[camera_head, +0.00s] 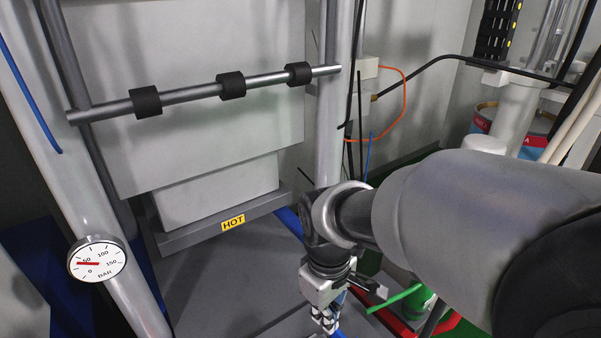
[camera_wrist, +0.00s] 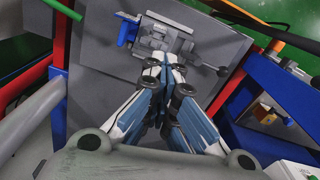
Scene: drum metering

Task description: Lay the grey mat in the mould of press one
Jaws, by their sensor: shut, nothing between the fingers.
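A press with a grey upper block (camera_head: 220,195) stands at the left of the head view, with a yellow HOT label (camera_head: 233,222) on its lower plate. A flat grey surface (camera_head: 215,285) lies below it. I cannot tell whether this surface is the mat, the mould or the press bed. My gripper (camera_head: 328,322) points down at the right of this surface. In the wrist view its fingers (camera_wrist: 166,66) are shut together with nothing between them. A metal fixture with a blue part (camera_wrist: 155,42) sits on a grey plate (camera_wrist: 95,60) beyond the fingertips.
A bar with black rollers (camera_head: 232,86) crosses the press front. A pressure gauge (camera_head: 97,259) is on the left column. A drum (camera_head: 487,118) stands at the back right. Red and green bars and a blue frame (camera_wrist: 277,90) flank the plate in the wrist view.

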